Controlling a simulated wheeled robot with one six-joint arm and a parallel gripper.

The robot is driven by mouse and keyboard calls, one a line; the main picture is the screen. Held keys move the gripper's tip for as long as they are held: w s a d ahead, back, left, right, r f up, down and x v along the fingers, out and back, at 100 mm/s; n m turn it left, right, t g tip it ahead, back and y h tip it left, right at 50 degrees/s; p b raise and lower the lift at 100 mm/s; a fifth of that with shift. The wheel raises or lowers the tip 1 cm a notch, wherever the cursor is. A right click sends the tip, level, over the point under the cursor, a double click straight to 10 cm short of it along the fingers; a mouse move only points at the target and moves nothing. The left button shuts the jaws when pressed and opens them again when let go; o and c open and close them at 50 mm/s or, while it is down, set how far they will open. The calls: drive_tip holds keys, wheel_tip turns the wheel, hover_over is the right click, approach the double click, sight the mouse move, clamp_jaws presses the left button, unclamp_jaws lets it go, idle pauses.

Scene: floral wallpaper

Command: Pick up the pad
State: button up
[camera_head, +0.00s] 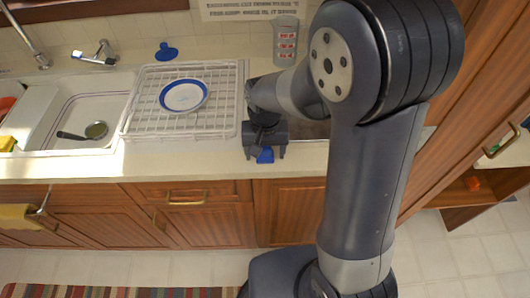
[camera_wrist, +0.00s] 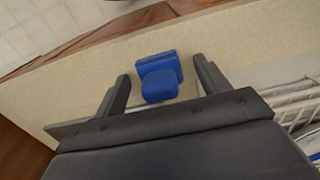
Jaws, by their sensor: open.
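A small blue block-like object, which appears to be the pad (camera_wrist: 159,84), lies on the pale countertop near its front edge. In the head view the pad (camera_head: 265,156) shows just beyond my gripper's dark fingers, partly hidden by them. My gripper (camera_head: 264,151) is low over the counter, pointing at the front edge. In the wrist view my gripper (camera_wrist: 161,70) is open, with one finger on each side of the pad. Gaps show between the pad and both fingers. The pad looks apart from them.
A white dish rack (camera_head: 130,125) holding a blue-rimmed plate (camera_head: 184,95) stands to the left. Beyond it is a sink (camera_head: 88,112) with a tap (camera_head: 98,54). A clear bottle-like container (camera_head: 286,40) and a blue stopper-like item (camera_head: 166,51) stand by the wall.

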drive_tip(key=shift+c, duration=0.3)
drive_tip(key=c, duration=1.1)
drive_tip(key=shift+r, duration=0.15)
wheel_tip(320, 180, up, 10)
drive_tip(key=shift+f, duration=0.1)
drive_tip(key=o, duration=0.5)
drive_tip(key=shift+c, duration=1.5)
